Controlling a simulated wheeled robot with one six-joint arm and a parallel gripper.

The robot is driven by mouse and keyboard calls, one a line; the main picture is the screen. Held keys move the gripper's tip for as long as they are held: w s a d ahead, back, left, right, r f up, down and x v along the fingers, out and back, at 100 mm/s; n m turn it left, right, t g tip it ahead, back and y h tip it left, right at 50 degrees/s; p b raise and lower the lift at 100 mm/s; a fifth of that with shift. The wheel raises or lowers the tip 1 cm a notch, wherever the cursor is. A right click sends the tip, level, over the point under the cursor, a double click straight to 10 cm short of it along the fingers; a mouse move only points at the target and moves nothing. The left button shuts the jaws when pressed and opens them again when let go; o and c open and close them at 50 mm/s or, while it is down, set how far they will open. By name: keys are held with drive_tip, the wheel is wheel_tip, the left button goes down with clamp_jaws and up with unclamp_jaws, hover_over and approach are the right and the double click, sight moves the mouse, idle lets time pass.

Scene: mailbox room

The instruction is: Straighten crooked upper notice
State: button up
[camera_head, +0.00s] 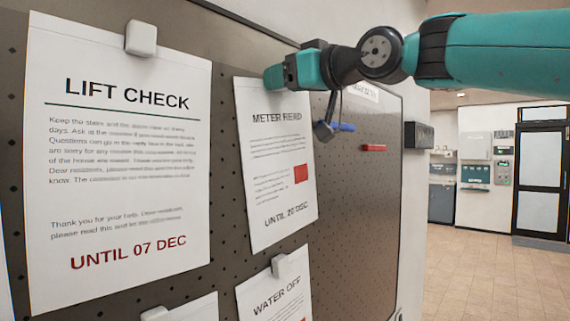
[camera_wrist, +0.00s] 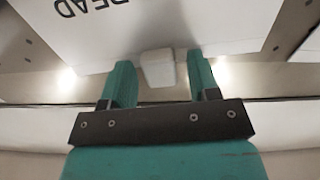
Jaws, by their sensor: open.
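The METER READ notice (camera_head: 277,185) hangs on the perforated board, tilted, with its lower end swung to the right in the head view. Its top is partly covered by my gripper (camera_head: 276,75). In the wrist view the notice (camera_wrist: 200,25) shows upside down, with the word READ visible. A white magnet (camera_wrist: 157,68) sits at its top edge. My gripper (camera_wrist: 160,62) is open, with one teal finger on each side of the magnet and a gap visible at both sides. The magnet is hidden in the head view.
The LIFT CHECK notice (camera_head: 125,215) hangs straight at the left under a white magnet (camera_head: 141,38). The WATER OFF notice (camera_head: 272,295) is below, with its own magnet (camera_head: 280,266). Blue (camera_head: 342,127) and red (camera_head: 373,148) pieces are on the board (camera_head: 375,220) at right.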

drive_tip(key=shift+c, duration=0.4)
drive_tip(key=c, duration=0.8)
drive_tip(key=shift+m, duration=0.8)
drive_tip(key=o, duration=1)
